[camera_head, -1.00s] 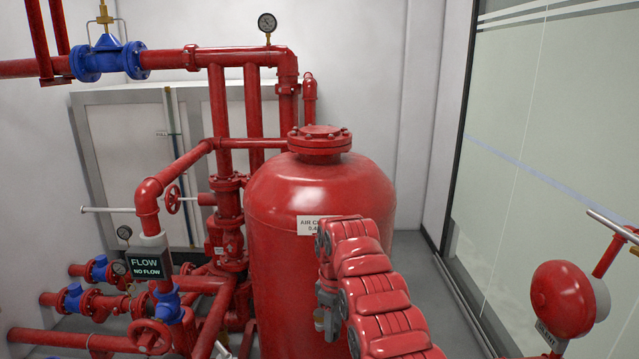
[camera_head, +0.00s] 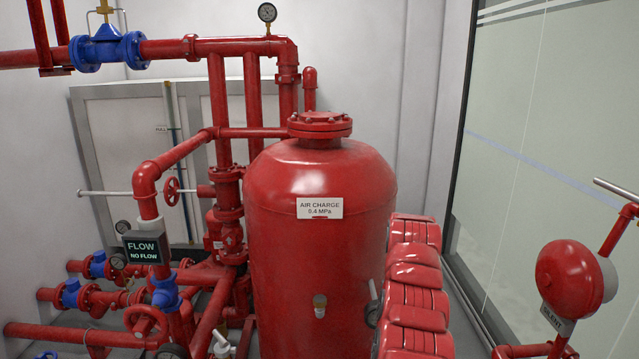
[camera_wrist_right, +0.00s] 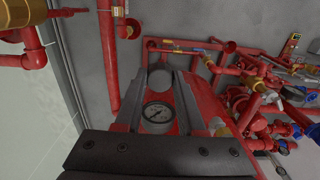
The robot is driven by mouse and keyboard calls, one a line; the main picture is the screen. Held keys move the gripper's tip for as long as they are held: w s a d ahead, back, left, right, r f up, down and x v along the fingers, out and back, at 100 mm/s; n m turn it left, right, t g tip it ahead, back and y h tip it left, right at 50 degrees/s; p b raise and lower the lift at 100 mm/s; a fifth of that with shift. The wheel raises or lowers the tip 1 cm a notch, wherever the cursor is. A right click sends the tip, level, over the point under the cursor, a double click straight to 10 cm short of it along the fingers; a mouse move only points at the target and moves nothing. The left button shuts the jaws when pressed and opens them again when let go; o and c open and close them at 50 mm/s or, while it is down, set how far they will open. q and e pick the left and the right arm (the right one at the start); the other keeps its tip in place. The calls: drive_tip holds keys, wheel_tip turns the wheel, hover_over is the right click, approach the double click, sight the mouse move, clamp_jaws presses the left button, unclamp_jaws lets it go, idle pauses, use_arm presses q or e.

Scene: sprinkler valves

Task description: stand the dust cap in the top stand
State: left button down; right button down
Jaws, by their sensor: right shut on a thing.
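My right gripper (camera_wrist_right: 159,90) is shut on a small pale grey round piece (camera_wrist_right: 160,76) between its fingertips, which appears to be the dust cap. In the head view my red right arm is at the right of the red tank, and the gripper is mostly hidden by the arm. A small brass fitting (camera_head: 320,305) is on the tank's front, apart from my arm. I cannot pick out the top stand in either view. My left gripper is not in view.
The red tank (camera_head: 300,190) fills the middle, with red pipes and blue valves at left. A red alarm bell (camera_head: 570,278) stands at right.

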drive_tip(key=shift+r, duration=0.1)
drive_tip(key=shift+r+p, duration=1.1)
drive_tip(key=shift+r, duration=1.4)
drive_tip(key=shift+f, duration=0.1)
